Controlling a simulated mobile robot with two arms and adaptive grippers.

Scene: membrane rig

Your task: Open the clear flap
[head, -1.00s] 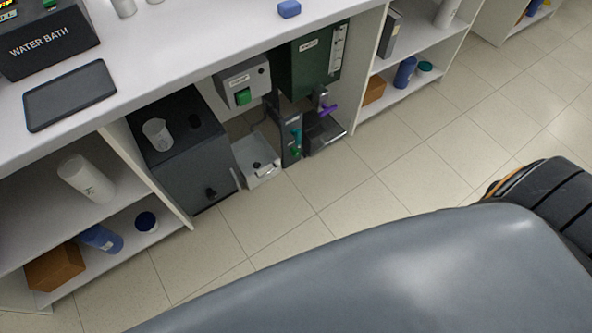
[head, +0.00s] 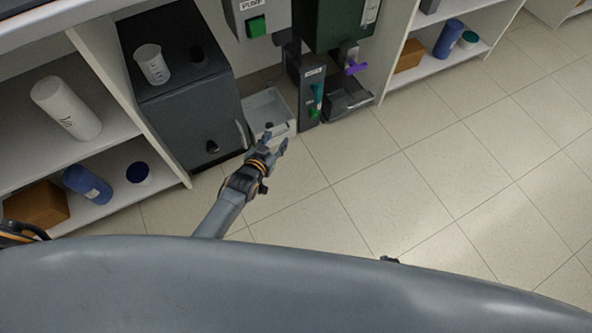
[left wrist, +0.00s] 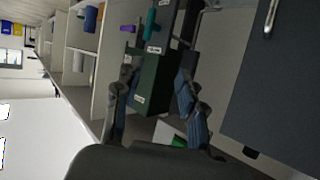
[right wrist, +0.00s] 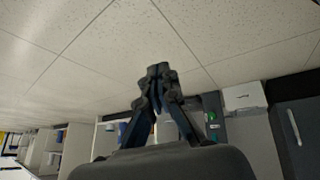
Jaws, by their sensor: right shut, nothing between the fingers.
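I cannot make out the clear flap for certain in any view. My left gripper (head: 276,142) is in front of the white tray (head: 282,128), its fingers apart and empty. In the left wrist view the fingers (left wrist: 155,78) are spread, with the dark green unit (left wrist: 157,80) beyond them.
The dark cabinet (head: 190,120) with a beaker (head: 152,64) on top stands left of the tray. A dark column with a teal lever (head: 317,94) and a purple lever (head: 355,68) stand to its right. Shelves flank the rig. The tiled floor (head: 420,180) in front is clear.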

